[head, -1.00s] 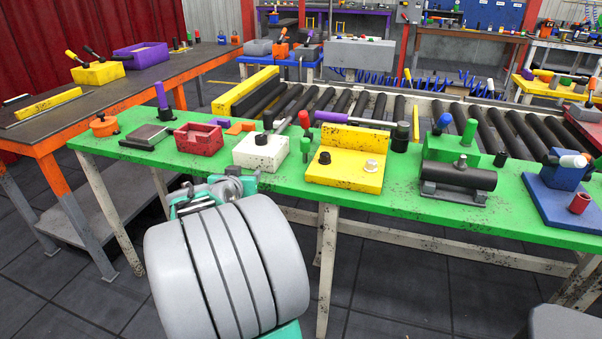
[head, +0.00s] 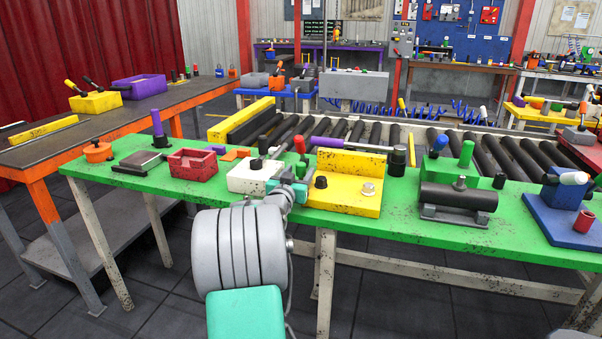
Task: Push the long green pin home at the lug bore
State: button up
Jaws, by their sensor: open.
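A tall green pin (head: 466,153) stands upright towards the right of the green bench, behind a black cylinder (head: 458,197) on a mount. I cannot tell which hole is the lug bore, nor how deep the tall pin sits. My gripper (head: 287,181) is open, low over the bench's front edge between the white block (head: 252,178) and the yellow bracket (head: 345,196). It is well left of the green pins. My own arm partly hides its fingers.
The green bench top (head: 400,205) is crowded. A red tray (head: 192,165) and an orange pot (head: 98,152) are at left. A blue fixture (head: 560,215) is at right. A roller conveyor (head: 420,140) runs behind. The floor in front is open.

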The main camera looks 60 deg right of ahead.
grip_shut()
dwell(0.4)
